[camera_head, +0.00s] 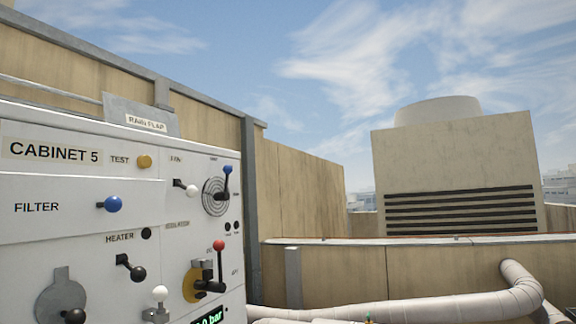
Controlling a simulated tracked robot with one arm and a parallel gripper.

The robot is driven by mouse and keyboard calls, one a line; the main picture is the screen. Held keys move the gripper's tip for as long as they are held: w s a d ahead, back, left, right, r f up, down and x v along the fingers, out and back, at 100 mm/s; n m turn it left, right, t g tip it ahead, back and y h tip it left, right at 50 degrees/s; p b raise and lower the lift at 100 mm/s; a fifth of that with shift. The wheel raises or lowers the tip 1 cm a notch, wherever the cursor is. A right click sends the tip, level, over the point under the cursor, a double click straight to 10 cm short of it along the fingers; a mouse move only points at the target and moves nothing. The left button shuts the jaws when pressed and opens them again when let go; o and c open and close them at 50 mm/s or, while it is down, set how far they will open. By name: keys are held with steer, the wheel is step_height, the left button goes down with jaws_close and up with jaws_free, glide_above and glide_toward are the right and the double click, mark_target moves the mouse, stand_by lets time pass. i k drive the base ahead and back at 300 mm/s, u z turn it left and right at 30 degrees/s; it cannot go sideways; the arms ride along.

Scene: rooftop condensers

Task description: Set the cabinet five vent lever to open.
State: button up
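Cabinet five (60,185) is a white panel at the left, marked "CABINET 5". At its upper right, a black lever with a blue knob (227,170) stands about upright in front of a round slotted vent disc (211,199). The small labels around this lever are too small to read with certainty, so which mark it points to cannot be told. My gripper does not show in this view.
A rain flap (146,125) rises above. Pipes (400,312) run at lower right.

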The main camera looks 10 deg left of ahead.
mark_target(224, 196)
steer(key=z, duration=0.6)
steer(key=i, duration=1.3)
steer(key=z, duration=0.15)
